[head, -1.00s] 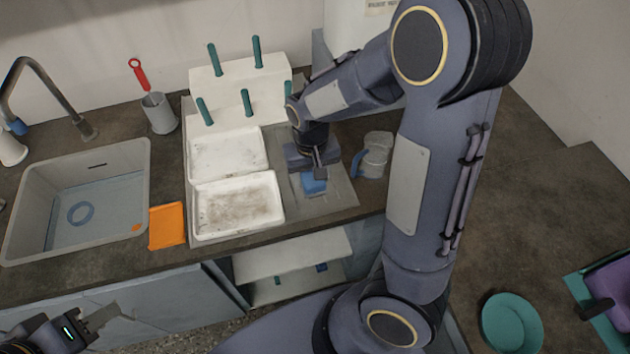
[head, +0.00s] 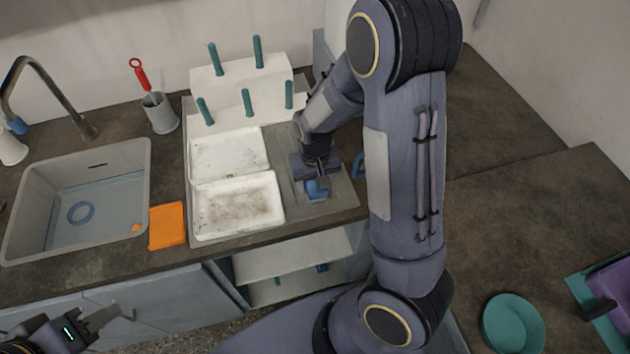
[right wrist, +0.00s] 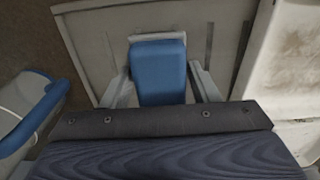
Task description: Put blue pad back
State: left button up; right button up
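The blue pad (head: 315,190) lies on the grey mat (head: 335,202) right of the white trays. In the right wrist view the pad (right wrist: 158,72) sits between the two fingers of my right gripper (right wrist: 160,80), one on each side, with a narrow gap showing at the right finger. It also shows in the head view, where my right gripper (head: 318,183) is low over the pad and hides part of it. My left gripper (head: 112,318) is at the lower left, away from the pad, with its fingers apart and nothing between them.
White trays (head: 238,207) and a white rack with teal pegs (head: 240,85) stand left of the mat. A jug with a blue handle (head: 359,165) is mostly hidden behind my right arm. An orange block (head: 167,226) lies beside the sink (head: 140,165).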

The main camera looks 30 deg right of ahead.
aim_at(315, 181)
jog(key=o, duration=0.3)
jog(key=shift+r, duration=0.15)
notch_tip(315, 181, up, 12)
jog(key=s+a+r+t+y, duration=0.2)
jog(key=s+r, duration=0.2)
jog(key=s, duration=0.4)
jog(key=s+a+r+n+t+y, duration=0.1)
jog(key=s+a+r+t, duration=0.1)
jog(key=s, duration=0.7)
jog(key=shift+r+t+y+p, duration=0.4)
jog(key=shift+r+t+p, duration=0.05)
jog(key=shift+r+t, duration=0.4)
